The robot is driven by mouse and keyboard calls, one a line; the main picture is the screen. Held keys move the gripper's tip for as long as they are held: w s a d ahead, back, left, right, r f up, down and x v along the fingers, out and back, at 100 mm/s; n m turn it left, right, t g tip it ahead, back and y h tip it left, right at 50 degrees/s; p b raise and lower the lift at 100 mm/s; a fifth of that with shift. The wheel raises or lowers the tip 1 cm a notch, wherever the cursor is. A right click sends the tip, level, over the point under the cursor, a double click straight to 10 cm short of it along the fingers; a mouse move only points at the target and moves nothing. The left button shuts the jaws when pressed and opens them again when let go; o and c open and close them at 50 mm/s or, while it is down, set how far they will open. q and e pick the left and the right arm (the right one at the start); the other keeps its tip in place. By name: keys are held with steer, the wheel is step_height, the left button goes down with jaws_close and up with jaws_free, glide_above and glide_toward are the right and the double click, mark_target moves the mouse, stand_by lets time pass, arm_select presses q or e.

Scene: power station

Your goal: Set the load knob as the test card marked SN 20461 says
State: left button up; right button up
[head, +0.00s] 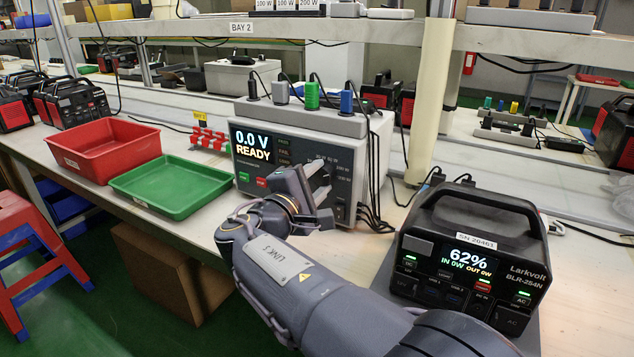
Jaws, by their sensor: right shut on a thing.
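The white-grey load tester (378,160) stands on the bench with its display (254,143) reading "0.0 V READY". Wattage marks (343,168) are printed on its front right, partly covered by my gripper. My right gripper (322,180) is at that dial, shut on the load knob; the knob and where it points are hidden. The black power station (470,248) at right bears the label SN 20461 (477,240) and shows 62%, IN 0W, OUT 0W. I cannot make out a test card. My left gripper is not in view.
A red tray (104,143) and a green tray (172,183) lie left of the tester. Coloured plugs (312,95) stand on the tester's top, with cables hanging down its right side. A pale post (429,100) rises behind. Other power stations (76,101) stand far left.

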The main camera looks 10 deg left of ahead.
steer(key=shift+f, duration=0.15)
steer(key=o, duration=1)
steer(key=shift+s, duration=0.1)
steer(key=shift+p+v, duration=0.65)
steer(key=shift+v, duration=3.2)
